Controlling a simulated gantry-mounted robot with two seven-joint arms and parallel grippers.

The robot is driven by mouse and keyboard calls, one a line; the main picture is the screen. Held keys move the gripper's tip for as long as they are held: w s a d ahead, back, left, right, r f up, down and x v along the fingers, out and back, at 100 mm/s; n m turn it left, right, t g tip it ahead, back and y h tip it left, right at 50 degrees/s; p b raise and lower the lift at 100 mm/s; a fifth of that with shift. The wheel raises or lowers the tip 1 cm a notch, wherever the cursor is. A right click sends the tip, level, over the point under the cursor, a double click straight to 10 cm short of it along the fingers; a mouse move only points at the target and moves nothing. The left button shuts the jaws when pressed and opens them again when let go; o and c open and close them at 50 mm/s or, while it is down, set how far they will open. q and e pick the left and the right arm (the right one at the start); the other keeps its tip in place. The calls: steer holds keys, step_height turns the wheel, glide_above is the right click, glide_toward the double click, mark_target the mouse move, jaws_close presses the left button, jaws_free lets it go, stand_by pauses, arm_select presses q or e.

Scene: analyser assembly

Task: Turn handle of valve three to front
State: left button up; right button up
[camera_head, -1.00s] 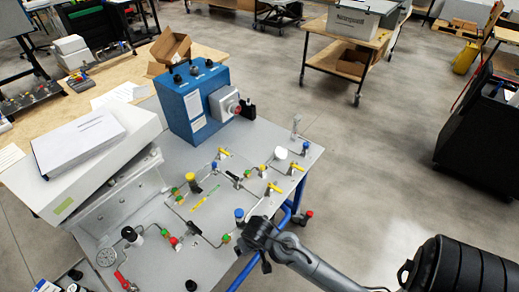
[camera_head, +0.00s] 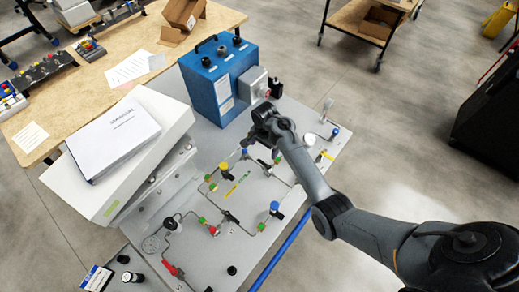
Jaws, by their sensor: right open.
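The grey panel (camera_head: 250,262) carries thin metal pipes with several small valves and coloured fittings. No label tells me which valve is number three. A yellow-topped fitting (camera_head: 223,167), a blue-topped fitting (camera_head: 274,206) and a red handle (camera_head: 172,268) show in the head view. My right gripper (camera_head: 256,138) is open above the far part of the pipework, near the blue box. The gripper and forearm hide some of the yellow-handled valves. Whether it touches a handle cannot be told. My left gripper is not in view.
A blue box (camera_head: 206,98) with knobs stands behind the pipework. A white case (camera_head: 105,195) with a binder (camera_head: 115,135) on it lies to the left. A wooden table (camera_head: 85,100) is at the back left.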

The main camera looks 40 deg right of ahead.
mark_target(264, 163)
steer(key=f+b, duration=0.1)
steer(key=f, duration=0.9)
steer(key=shift+s, duration=0.2)
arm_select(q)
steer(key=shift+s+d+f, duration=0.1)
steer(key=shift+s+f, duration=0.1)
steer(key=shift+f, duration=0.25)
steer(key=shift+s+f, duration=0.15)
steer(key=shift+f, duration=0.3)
arm_select(e)
steer(key=shift+f, duration=0.45)
steer(key=shift+c, duration=0.3)
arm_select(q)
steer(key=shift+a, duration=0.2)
arm_select(e)
steer(key=c, duration=0.9)
